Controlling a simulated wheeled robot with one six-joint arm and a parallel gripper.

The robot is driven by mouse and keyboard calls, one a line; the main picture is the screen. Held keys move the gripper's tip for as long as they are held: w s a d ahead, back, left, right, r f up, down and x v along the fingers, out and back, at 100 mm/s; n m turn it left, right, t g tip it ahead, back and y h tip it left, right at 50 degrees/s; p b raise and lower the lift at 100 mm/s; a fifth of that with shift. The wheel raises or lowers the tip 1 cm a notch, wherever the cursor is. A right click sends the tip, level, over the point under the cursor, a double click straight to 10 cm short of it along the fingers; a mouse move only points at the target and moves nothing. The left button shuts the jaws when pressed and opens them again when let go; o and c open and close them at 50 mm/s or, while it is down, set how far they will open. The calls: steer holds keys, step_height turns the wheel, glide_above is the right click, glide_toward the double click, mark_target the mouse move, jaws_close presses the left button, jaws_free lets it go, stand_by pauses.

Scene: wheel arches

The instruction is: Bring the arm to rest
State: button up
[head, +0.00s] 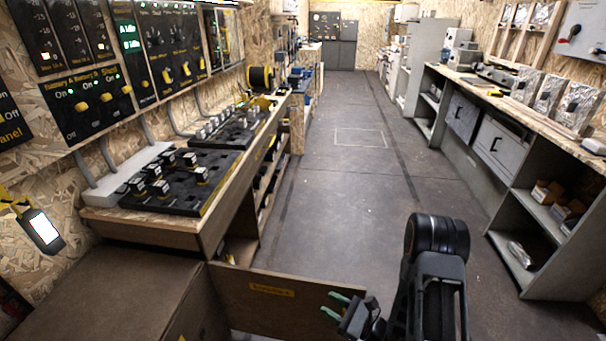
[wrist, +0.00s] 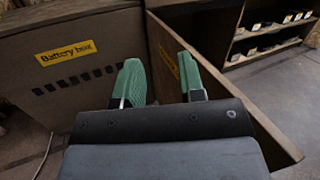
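My gripper (head: 333,306) shows at the bottom of the head view, right of centre, with my black arm folded upright beside it. In the wrist view my gripper (wrist: 160,82) has two green fingers, apart and with nothing between them. A brown box labelled "Battery box" (wrist: 95,70) stands ahead and to the left in the wrist view. Its open door panel (wrist: 215,95) lies beyond the fingers. In the head view the panel (head: 240,302) carries a yellow label and is left of my gripper. I cannot tell whether the fingers touch the panel.
A workbench (head: 215,220) with black trays of battery-like blocks (head: 170,185) runs along the left, under wall control panels (head: 85,100). Grey shelves and cabinets (head: 490,135) line the right side. The floor aisle (head: 350,190) between them is clear.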

steer(key=s+a+r+n+g+h+p, duration=0.1)
steer(key=s+r+n+g+p, duration=0.3)
steer(key=r, duration=0.3)
steer(key=s+a+r+n+g+h+p, duration=0.1)
steer(key=s+r+n+g+h+p, duration=0.15)
steer(key=r+n+g, duration=0.45)
steer(key=s+a+r+n+g+h+p, duration=0.1)
steer(key=s+r+n+g+p, duration=0.2)
steer(key=r, duration=0.5)
steer(key=d+r+n+t+h+p, duration=0.3)
steer(key=d+r+n+h+p, duration=0.1)
steer(key=r, duration=0.6)
steer(key=d+r+n+t+h+p, duration=0.4)
steer(key=d+r+h+p, duration=0.3)
steer(key=r, duration=0.3)
steer(key=shift+w+d+r+n+t+h+p, duration=0.3)
steer(key=shift+w+r+n+h, duration=0.15)
steer(key=shift+n+h, duration=0.1)
